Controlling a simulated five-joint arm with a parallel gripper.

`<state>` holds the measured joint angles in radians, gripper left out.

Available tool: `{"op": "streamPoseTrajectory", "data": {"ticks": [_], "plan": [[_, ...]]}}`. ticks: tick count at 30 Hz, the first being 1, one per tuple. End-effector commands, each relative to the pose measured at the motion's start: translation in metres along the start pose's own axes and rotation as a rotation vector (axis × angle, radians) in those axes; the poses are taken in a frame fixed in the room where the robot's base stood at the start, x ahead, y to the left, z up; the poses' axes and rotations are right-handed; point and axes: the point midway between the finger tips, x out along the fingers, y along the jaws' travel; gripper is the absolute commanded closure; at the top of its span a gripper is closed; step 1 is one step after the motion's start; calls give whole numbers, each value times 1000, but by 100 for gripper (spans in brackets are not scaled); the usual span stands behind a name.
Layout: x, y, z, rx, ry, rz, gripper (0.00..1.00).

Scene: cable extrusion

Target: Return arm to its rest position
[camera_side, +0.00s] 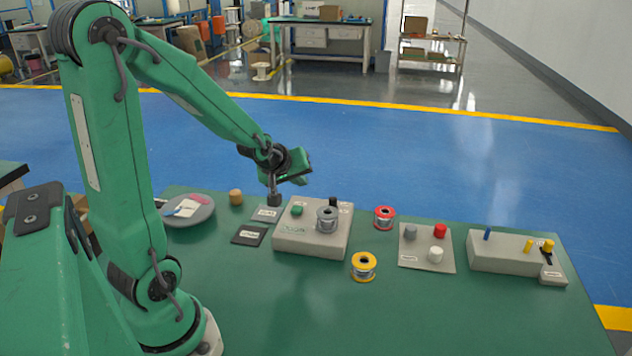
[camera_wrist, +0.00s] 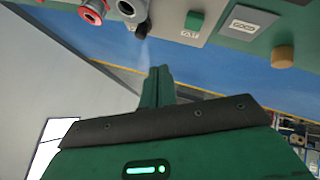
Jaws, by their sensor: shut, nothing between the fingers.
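My green arm reaches out over the back edge of the green work table (camera_side: 450,310), bent at its elbow. My gripper (camera_side: 298,177) is raised above the table behind the grey control box (camera_side: 305,243), apart from the things below. In the wrist view my gripper (camera_wrist: 160,72) shows as two green fingers pressed together, with nothing between them. A grey spool (camera_side: 327,221) stands on the control box beside a green button (camera_side: 297,210).
A red spool (camera_side: 384,217) and a yellow spool (camera_side: 363,267) stand right of the box. A plate with coloured buttons (camera_side: 427,262) and a long grey block (camera_side: 500,254) lie further right. A round dish (camera_side: 187,212) and wooden cylinder (camera_side: 236,197) are at left. The front table is clear.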

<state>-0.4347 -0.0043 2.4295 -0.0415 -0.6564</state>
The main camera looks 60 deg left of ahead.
Motion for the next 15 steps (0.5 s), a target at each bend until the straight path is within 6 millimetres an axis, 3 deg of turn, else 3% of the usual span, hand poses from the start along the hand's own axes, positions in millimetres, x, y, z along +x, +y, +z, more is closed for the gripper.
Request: {"op": "streamPoseTrajectory", "data": {"ticks": [6, 15], "plan": [[-47, 28, 24, 212, -77, 27, 100], [-115, 46, 63, 519, -186, 71, 100]]}}
